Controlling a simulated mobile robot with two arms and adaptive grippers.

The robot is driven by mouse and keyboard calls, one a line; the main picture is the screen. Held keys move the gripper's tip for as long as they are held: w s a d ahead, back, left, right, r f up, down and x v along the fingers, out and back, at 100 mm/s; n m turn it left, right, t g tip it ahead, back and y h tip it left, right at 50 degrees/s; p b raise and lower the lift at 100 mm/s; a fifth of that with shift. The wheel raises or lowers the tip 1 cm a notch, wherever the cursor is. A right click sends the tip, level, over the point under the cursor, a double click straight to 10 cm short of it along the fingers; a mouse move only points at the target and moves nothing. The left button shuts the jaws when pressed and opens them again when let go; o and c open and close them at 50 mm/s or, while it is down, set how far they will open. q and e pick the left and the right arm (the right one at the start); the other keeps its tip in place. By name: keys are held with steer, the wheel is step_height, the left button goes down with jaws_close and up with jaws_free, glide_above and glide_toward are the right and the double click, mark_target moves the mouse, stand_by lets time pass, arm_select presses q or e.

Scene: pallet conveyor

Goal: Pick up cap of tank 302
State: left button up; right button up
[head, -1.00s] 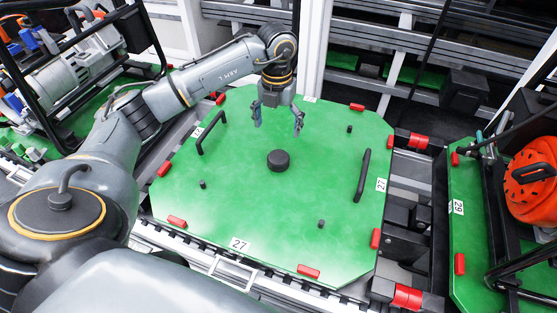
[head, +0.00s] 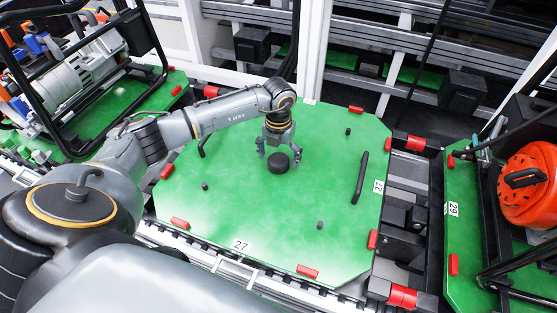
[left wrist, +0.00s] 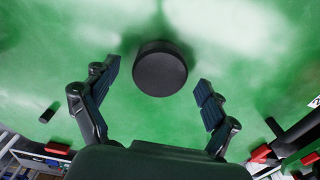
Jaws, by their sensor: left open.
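A round black cap (head: 278,162) lies on the green pallet (head: 250,215) marked 27. No number 302 is readable in these views. My left gripper (head: 280,156) is open and empty, just above and behind the cap in the head view. In the left wrist view the cap (left wrist: 160,68) sits ahead of the two spread fingers (left wrist: 157,97), centred between them and not touching either. My right gripper is not in view.
Black handles (head: 360,178) and short pegs (head: 320,225) stand on the pallet. Red blocks (head: 307,271) line its edges. An orange tank (head: 530,185) stands on pallet 29 at the right. A framed machine (head: 85,75) stands at the left.

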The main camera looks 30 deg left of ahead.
arm_select(q)
steer(key=shift+c, duration=0.4)
steer(key=c, duration=1.1)
steer(key=shift+c, duration=0.2)
steer(key=shift+w+r+b, duration=0.1)
steer(key=shift+r+b, duration=0.3)
steer(key=shift+r, duration=0.2)
steer(key=s+d+r+b, duration=0.3)
steer(key=s+d+r, duration=0.6)
steer(key=r, duration=0.3)
steer(key=shift+s+d+b, duration=0.25)
steer(key=shift+d+b, duration=0.1)
steer(key=shift+d, duration=0.4)
